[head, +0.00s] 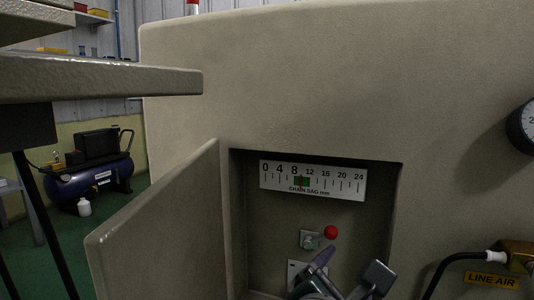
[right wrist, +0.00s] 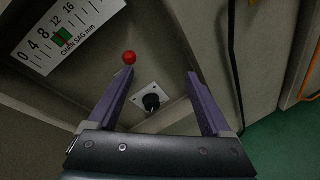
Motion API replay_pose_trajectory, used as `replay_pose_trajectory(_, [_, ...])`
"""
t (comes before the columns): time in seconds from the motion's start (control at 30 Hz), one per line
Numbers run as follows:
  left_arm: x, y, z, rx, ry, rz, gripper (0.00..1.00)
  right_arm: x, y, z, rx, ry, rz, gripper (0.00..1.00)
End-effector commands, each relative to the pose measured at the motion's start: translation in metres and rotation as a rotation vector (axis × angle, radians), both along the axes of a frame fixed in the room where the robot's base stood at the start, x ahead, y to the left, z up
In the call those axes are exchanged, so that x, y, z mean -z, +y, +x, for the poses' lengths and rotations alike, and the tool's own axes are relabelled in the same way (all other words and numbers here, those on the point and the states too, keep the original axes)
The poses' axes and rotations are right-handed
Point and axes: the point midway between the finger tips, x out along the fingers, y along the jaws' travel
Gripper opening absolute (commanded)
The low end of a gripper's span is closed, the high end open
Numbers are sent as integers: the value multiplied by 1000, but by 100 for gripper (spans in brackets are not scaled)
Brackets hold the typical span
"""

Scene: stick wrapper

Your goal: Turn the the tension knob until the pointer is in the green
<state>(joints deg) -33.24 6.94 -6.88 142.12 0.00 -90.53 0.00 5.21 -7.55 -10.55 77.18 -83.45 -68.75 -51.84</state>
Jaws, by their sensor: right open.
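The chain sag scale (head: 313,178) is a white plate inside an open recess. A thin red pointer shows over its small green patch (head: 302,182), near its left half; the scale also shows in the right wrist view (right wrist: 88,28). The black tension knob (right wrist: 151,102) sits on a square white plate (right wrist: 142,88). My right gripper (right wrist: 161,73) is open, with its purple fingers on either side of the knob in the picture; I see no contact. In the head view the right gripper (head: 345,268) hides the knob. My left gripper is not in view.
A red ball-shaped part (head: 330,232) stands out above the knob plate, beside a small metal plate (head: 309,240). An open door panel (head: 160,225) borders the recess on the left. A hose (head: 450,265) and a LINE AIR fitting are at the right.

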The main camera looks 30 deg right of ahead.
Motion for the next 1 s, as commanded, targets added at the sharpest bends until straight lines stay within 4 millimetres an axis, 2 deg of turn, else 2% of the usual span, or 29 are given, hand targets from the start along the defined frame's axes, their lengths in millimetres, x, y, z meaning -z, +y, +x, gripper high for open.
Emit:
replay_pose_trajectory(0.03, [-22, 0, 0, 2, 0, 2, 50, -19, -2, -4, 12, -8, 20, 83])
replay_pose_trajectory(0.6, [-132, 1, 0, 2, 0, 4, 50, -107, -12, -37, 146, -116, 266, 83])
replay_pose_trajectory(0.8, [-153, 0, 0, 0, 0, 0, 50, -123, -13, -44, 176, -140, 320, 83])
replay_pose_trajectory(1.0, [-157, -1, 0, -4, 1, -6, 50, -125, -13, -47, 185, -148, 340, 83])
